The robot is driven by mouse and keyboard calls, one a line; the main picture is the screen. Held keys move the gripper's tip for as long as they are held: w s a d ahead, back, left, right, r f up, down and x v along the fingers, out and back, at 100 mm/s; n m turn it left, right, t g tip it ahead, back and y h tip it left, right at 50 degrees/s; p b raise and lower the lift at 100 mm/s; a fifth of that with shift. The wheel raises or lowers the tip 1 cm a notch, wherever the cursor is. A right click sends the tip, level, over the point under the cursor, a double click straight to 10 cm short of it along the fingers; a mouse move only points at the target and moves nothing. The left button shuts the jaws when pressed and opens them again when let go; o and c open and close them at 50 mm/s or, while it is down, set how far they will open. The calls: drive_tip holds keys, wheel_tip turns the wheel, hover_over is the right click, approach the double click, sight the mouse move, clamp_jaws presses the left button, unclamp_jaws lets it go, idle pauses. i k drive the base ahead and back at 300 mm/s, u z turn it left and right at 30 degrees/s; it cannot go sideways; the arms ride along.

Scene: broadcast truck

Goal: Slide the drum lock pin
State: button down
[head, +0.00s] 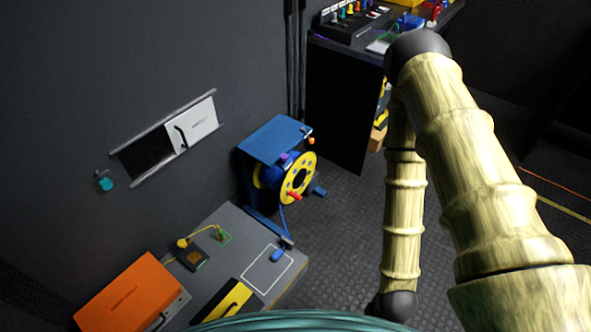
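A cable drum with a yellow flange (310,168) sits in a blue frame (270,139) against the dark wall. A red crank handle (294,196) sticks out from the flange. A small orange-tipped part (309,140) is at the frame's upper right corner; it may be the lock pin, but it is too small to tell. A small purple part (284,157) shows at the top of the drum. My arm rises on the right and bends down to a dark joint at the bottom. My gripper is not in view.
A grey bench top (235,217) at lower left holds an orange case (128,290), a small dark box (191,258) and a blue plug (277,255). A wall hatch with a white sliding panel (195,124) is above. A dark equipment desk (345,95) stands behind. Floor beside the drum is clear.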

sight(283, 157)
drive_tip(key=z, duration=0.6)
drive_tip(key=i, duration=0.85)
drive_tip(key=u, duration=0.75)
